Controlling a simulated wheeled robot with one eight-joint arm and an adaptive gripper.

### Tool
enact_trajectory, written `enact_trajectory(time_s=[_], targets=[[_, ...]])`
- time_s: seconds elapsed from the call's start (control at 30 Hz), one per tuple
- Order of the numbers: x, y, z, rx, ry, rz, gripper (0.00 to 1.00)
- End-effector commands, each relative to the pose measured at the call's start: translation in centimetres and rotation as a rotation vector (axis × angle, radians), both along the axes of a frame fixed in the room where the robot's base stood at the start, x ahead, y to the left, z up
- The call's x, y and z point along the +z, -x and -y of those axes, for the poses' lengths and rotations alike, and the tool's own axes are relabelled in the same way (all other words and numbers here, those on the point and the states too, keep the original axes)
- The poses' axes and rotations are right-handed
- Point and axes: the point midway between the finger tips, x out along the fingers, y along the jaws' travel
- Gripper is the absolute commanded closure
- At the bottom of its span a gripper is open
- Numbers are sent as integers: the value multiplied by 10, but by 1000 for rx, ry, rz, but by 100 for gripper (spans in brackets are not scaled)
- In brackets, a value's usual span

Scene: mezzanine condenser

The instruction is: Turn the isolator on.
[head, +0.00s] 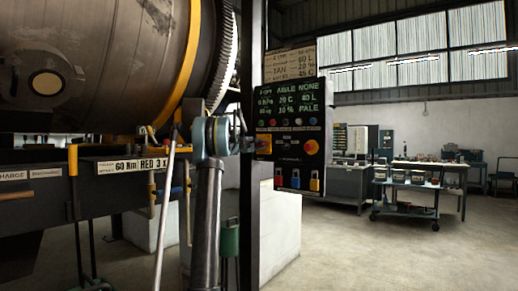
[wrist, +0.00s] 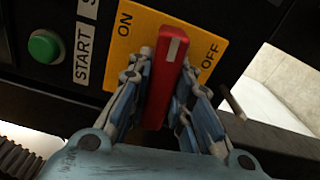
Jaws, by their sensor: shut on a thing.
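The isolator is a red handle (wrist: 168,70) with a white mark at its tip, on a yellow plate (wrist: 148,22) lettered ON and OFF. In the wrist view the white mark lies between the two words. My gripper (wrist: 165,88) is shut on the handle, with a blue-grey finger along each side of it. The fingers hide the handle's sides and part of the plate. In the head view my gripper (head: 246,144) reaches the panel's left side at the yellow plate (head: 264,143), and the handle is mostly hidden there.
A green START button (wrist: 44,46) sits left of the plate. The black panel (head: 290,128) also carries a red button on yellow (head: 311,147) and hanging padlocks (head: 295,180). A dark post (head: 250,220) stands beside my arm. The floor to the right is open before a trolley (head: 405,190).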

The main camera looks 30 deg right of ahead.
Motion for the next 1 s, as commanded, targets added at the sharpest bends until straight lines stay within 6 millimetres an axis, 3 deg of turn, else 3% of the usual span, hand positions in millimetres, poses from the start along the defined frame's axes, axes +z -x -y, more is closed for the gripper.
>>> enact_trajectory(time_s=[0.5, 1.0], targets=[[-3, -2, -2, 5, 173, -420, 100], [-3, -2, -2, 5, 256, -617, 100]])
